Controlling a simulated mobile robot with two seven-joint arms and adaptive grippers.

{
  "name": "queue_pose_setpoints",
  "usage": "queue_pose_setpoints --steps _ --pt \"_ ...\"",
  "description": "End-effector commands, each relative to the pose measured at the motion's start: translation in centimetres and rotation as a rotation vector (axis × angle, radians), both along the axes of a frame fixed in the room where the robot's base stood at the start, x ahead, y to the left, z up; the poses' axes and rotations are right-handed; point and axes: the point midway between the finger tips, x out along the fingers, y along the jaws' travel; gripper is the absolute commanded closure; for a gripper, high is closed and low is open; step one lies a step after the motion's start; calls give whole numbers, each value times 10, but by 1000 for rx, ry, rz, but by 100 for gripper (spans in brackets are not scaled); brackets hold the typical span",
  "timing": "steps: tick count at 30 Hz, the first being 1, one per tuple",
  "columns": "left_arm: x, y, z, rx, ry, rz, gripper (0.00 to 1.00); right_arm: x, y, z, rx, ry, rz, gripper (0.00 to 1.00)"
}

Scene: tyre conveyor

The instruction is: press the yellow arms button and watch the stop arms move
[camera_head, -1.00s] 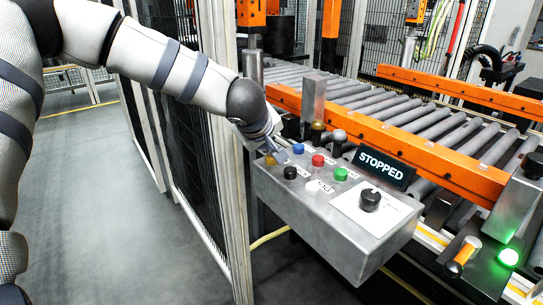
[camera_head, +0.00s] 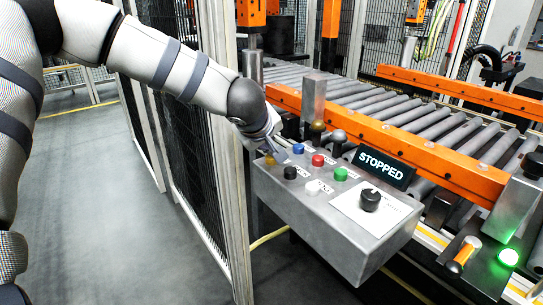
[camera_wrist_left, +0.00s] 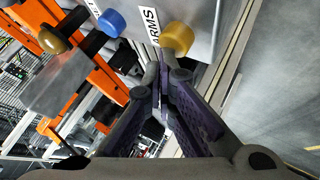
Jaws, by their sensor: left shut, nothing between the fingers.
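The yellow button (camera_head: 269,160) is at the far left corner of the grey control box, partly hidden by my left gripper (camera_head: 278,153). In the left wrist view the yellow button (camera_wrist_left: 178,37) stands by a label reading "ARMS". My left gripper (camera_wrist_left: 162,58) is shut and empty, its fingertips right at the button's edge. I cannot tell whether they touch it or whether it is pressed in. An upright metal block (camera_head: 314,101) stands by the conveyor behind the box; I cannot tell whether it is a stop arm. My right gripper is not in view.
The control box (camera_head: 345,232) also carries blue (camera_head: 298,149), red (camera_head: 318,160), green (camera_head: 341,174), black (camera_head: 290,173) and white (camera_head: 312,188) buttons, and a black knob (camera_head: 369,200). A sign (camera_head: 381,165) reads "STOPPED". A mesh fence (camera_head: 203,165) stands left of the box.

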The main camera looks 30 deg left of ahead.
Motion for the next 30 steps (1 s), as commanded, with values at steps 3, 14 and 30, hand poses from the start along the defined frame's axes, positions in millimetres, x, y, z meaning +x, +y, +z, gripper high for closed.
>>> queue_pose_setpoints --steps 3,14,30 --pt "0 0 8 0 -2 1 100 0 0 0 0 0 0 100" --pt "0 0 13 0 -2 1 100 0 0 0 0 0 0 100" --pt "0 0 61 0 -2 0 100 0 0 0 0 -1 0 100"
